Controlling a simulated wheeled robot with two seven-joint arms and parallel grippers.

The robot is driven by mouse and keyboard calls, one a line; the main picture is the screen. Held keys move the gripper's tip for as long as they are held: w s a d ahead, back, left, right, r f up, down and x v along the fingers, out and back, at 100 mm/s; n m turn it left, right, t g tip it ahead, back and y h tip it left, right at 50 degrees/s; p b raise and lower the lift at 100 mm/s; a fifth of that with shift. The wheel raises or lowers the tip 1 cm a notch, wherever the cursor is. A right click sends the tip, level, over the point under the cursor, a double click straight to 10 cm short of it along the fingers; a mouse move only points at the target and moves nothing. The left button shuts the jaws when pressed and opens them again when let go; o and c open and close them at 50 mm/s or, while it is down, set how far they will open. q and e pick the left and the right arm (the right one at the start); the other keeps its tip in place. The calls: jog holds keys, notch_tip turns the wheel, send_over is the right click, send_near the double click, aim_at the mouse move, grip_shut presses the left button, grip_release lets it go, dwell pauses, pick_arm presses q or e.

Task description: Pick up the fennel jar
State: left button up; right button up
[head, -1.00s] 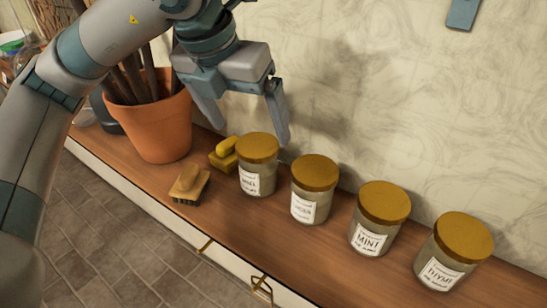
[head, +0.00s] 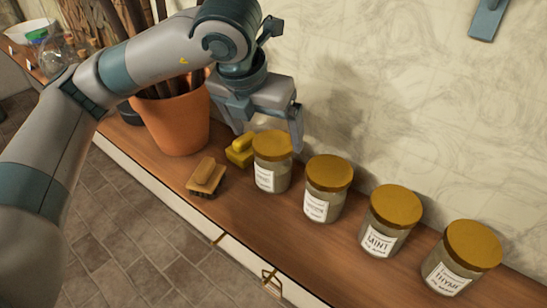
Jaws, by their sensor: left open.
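Several glass jars with gold lids and white labels stand in a row on the wooden counter. The leftmost jar (head: 272,177) has a label too small to read surely, so I cannot confirm that it is the fennel jar. The second jar (head: 322,190) also has an unclear label. My left gripper (head: 267,140) is open and empty, fingers pointing down. One finger is up to the left of the leftmost jar's lid, the other by its right back edge. I cannot tell whether they touch it. My right gripper is not in view.
The mint jar (head: 390,223) and thyme jar (head: 461,259) stand farther right. A wooden brush (head: 206,178) and a yellow brush (head: 240,151) lie left of the jars. A terracotta pot (head: 180,122) stands behind them. The wooden counter (head: 245,215) is clear in front; the wall is close behind.

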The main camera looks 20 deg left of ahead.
aim_at(271, 147)
pick_arm(q)
jog(key=p+x, duration=0.2)
jog(key=x, duration=0.3)
jog(key=shift+w+f, duration=0.1)
jog(key=shift+f, duration=0.05)
jog(key=shift+w+f, duration=0.2)
jog(key=shift+f, duration=0.3)
jog(key=shift+p+x, duration=1)
jog(key=shift+p, duration=0.2)
jog(key=shift+p+x, duration=0.55)
jog(key=shift+x, duration=0.5)
jog(key=shift+w+a+f, duration=0.1)
jog(key=shift+w+f, duration=0.1)
jog(key=shift+f, duration=0.35)
jog(key=c, duration=1.4)
